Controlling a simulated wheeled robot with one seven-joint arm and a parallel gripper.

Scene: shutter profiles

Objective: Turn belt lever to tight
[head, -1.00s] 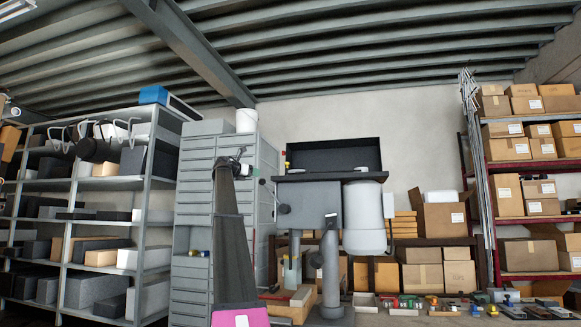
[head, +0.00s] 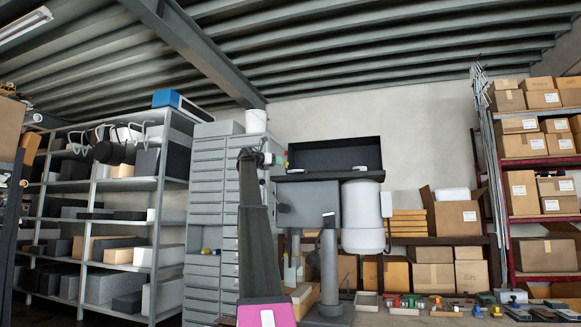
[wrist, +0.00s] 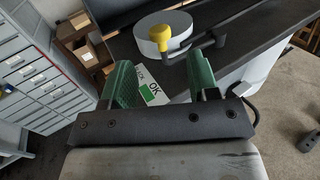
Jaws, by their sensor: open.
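The drill press (head: 308,203) stands on the bench in the head view, with its black belt cover (head: 335,155) raised. In the wrist view a yellow knob (wrist: 172,40) sits at the end of a dark lever, in front of a pale round disc (wrist: 163,27). My gripper (wrist: 162,68) is open, its two green fingers apart and empty. The knob shows beyond the gap between the fingers, and I see no contact. In the head view my gripper (head: 268,158) is at the machine's upper left.
A grey drawer cabinet (head: 215,180) stands close left of the machine. The white motor (head: 362,218) hangs on its right. Small tools and trays (head: 430,305) lie on the bench at right. Boxes (head: 455,218) and shelves stand behind.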

